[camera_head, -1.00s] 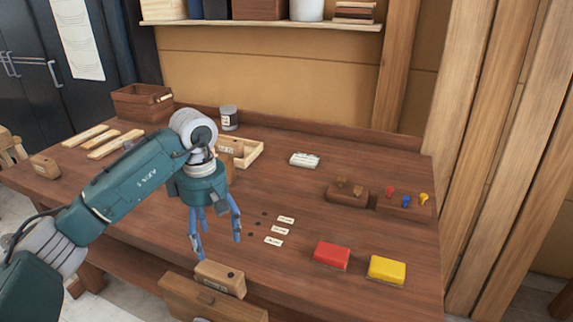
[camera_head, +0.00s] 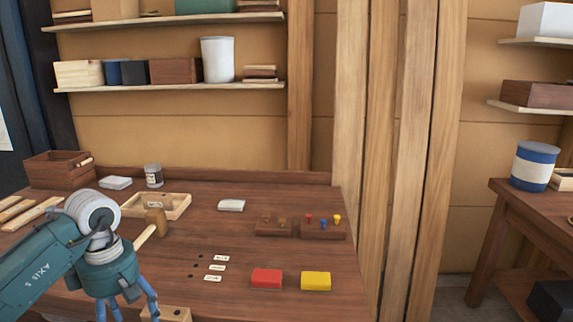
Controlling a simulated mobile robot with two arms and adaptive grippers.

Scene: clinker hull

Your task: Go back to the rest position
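My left arm comes in from the lower left in the head view. Its gripper (camera_head: 128,311) hangs down over the near left part of the workbench (camera_head: 250,222). Its blue fingers are spread apart with nothing seen between them, though the bottom edge of the picture cuts off their tips. A wooden block (camera_head: 173,314) lies just right of the fingers, partly cut off by the picture's edge. My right gripper is not in view.
A wooden mallet (camera_head: 154,222) leans at a shallow tray (camera_head: 172,207) behind my gripper. A red block (camera_head: 266,278), a yellow block (camera_head: 316,281) and a peg holder (camera_head: 322,231) stand to the right. A second table (camera_head: 530,210) is at far right.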

